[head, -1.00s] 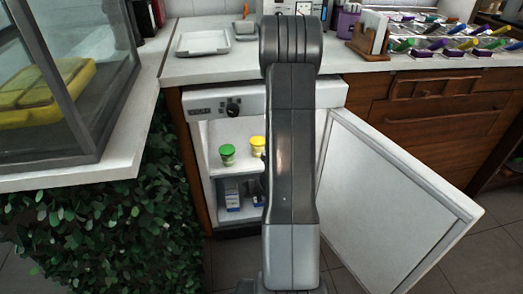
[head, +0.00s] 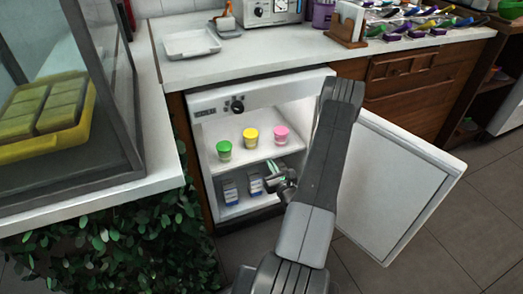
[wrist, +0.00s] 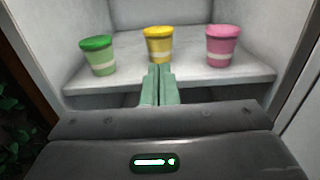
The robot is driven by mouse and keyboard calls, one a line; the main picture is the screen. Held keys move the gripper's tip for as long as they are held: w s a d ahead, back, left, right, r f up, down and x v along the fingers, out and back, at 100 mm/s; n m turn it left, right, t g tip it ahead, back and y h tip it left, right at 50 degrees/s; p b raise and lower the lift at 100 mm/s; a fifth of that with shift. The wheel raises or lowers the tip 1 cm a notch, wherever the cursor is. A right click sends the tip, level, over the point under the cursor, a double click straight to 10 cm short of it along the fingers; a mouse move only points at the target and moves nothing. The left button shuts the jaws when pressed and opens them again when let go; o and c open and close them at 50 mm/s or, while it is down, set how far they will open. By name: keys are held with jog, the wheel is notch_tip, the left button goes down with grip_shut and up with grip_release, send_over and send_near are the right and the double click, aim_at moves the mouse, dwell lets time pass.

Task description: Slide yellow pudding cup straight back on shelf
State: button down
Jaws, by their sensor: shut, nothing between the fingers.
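The yellow pudding cup (head: 251,138) stands upright on the upper fridge shelf (head: 235,163), between a green cup (head: 224,150) and a pink cup (head: 281,134). In the wrist view the yellow cup (wrist: 159,45) is at top middle, with bare shelf behind it. My gripper (head: 272,165) is at the shelf's front edge. In the wrist view its pale green fingers (wrist: 160,72) are shut and empty, pointing at the yellow cup. Their tips overlap the cup's lower edge in the picture; I cannot tell whether they touch it.
The fridge door (head: 390,180) is open to the right. The green cup (wrist: 99,56) and the pink cup (wrist: 222,46) flank the yellow one with gaps between. Cartons (head: 231,192) stand on the lower level. A white counter (head: 200,70) is above.

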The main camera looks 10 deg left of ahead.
aim_at(254, 139)
jog(key=b+x, duration=0.2)
jog(key=x, duration=1.1)
jog(key=shift+w+a, duration=0.25)
jog(key=shift+a, duration=0.05)
